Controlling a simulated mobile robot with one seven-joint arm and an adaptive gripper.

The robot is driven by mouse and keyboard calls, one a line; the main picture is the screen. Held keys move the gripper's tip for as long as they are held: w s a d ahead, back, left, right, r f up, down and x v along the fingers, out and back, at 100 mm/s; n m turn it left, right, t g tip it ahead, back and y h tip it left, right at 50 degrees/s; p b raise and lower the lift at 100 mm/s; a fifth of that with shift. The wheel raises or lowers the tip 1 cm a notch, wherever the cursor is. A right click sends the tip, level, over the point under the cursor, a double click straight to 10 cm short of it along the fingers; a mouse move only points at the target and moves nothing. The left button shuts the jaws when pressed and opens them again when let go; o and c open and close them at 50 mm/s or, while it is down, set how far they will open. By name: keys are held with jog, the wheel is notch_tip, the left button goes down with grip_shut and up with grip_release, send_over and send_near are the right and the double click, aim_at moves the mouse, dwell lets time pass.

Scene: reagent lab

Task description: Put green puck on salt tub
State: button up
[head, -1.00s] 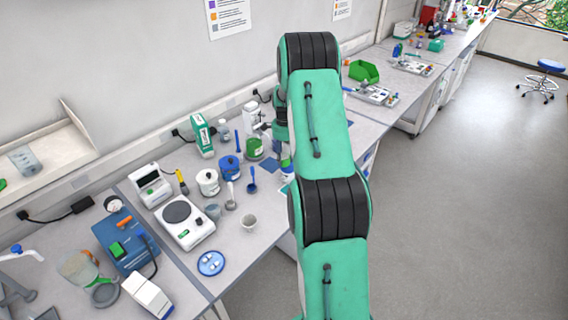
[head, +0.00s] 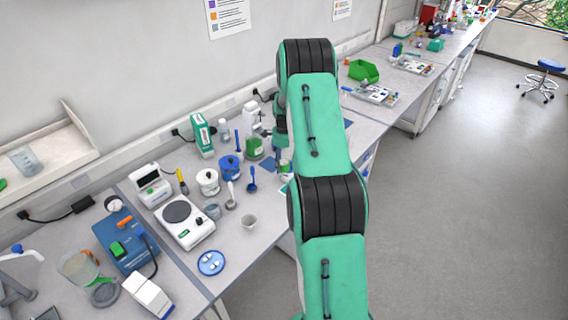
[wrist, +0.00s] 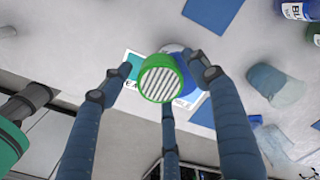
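A round green puck (wrist: 161,78) with a white-and-dark striped face shows in the wrist view, between my spread fingers. A blue-and-white thing is partly hidden behind it. My gripper (wrist: 158,82) is open around the puck, with gaps between the fingers and its sides. In the head view my arm hides most of the gripper; only a bit of green-topped thing (head: 285,166) shows beside it. Several lidded tubs stand to the left: white (head: 208,183), blue (head: 230,168) and green (head: 254,149). Their labels are too small to read, so I cannot tell which is salt.
A blue spoon (head: 252,182), a small cup (head: 249,222) and a balance (head: 185,222) stand on the bench.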

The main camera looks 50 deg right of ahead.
aim_at(283, 162)
dwell(0.3)
notch_tip(283, 162, up, 12)
dwell(0.8)
jog(key=shift+r, duration=0.1)
dwell(0.4)
jog(key=s+a+r+n+t, duration=0.1)
jog(key=s+a+r+n, duration=0.15)
jog(key=a+r, duration=0.7)
jog(key=s+a+r+n+t+h, duration=0.1)
jog(key=a+r+n, duration=0.3)
jog(key=a+r, duration=0.55)
jog(key=s+a+r+n, duration=0.1)
jog(key=a+r+n, duration=0.4)
jog(key=a, duration=0.8)
jog(key=s+a+r+n+t, duration=0.1)
jog(key=s+a+r+n, duration=0.15)
jog(key=s+a, duration=0.4)
jog(key=s+a+r+n+t, duration=0.1)
jog(key=s+a+r+n, duration=0.15)
jog(key=s+a, duration=0.45)
jog(key=s+a+f+n+t+y, duration=0.1)
jog(key=s+a+f+n, duration=0.1)
jog(key=s+a+n, duration=0.4)
jog(key=s+a, duration=0.3)
jog(key=s, duration=0.3)
jog(key=shift+s+a+t, duration=0.25)
jog(key=shift+a+t, duration=0.05)
jog(key=shift+a, duration=0.05)
